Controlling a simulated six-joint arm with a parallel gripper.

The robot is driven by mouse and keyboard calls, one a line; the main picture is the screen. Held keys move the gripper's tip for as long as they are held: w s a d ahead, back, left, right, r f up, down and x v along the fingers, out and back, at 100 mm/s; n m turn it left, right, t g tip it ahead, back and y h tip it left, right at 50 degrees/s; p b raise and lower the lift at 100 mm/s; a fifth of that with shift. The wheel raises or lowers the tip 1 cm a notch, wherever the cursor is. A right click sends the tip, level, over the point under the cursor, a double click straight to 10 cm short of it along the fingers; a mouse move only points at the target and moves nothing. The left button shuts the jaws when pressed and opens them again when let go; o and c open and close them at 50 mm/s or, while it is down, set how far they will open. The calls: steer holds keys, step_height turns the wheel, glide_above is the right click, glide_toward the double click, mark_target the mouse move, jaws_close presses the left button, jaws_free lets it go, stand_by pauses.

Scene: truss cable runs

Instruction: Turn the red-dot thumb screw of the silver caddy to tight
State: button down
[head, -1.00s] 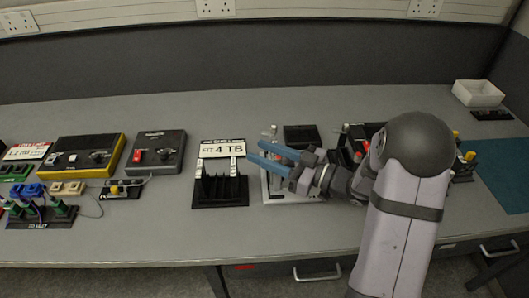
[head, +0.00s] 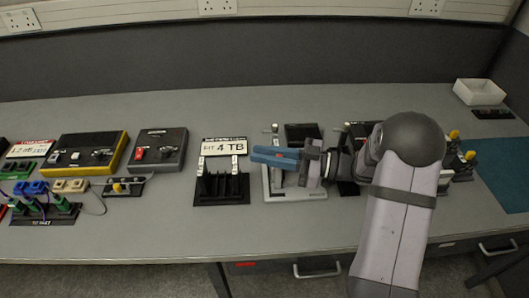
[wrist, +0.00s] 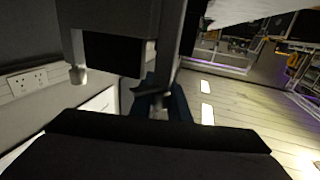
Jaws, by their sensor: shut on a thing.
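The silver caddy (head: 312,194) stands on the bench right of centre, with a light grey base and a dark module (head: 302,132) at its back. My gripper (head: 268,156) is in front of it, its blue fingers pointing left and closed on a small part. A small red spot shows by the fingers, so this looks like the red-dot thumb screw; the fingers hide most of it. Another pale knob (head: 276,128) stands clear at the caddy's upper left. In the wrist view the dark fingers (wrist: 160,100) meet around a small part, and the dot's angle cannot be read.
A black slotted rack with a "4 TB" card (head: 222,188) stands close to the left of the caddy. Another dark unit with yellow knobs (head: 467,157) is at the right, behind my arm. The bench front (head: 150,235) is clear.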

steer(key=c, duration=1.7)
jaws_free()
steer(key=shift+o, duration=0.2)
steer(key=b+v, duration=0.1)
steer(key=v, duration=0.6)
steer(key=shift+d, duration=0.15)
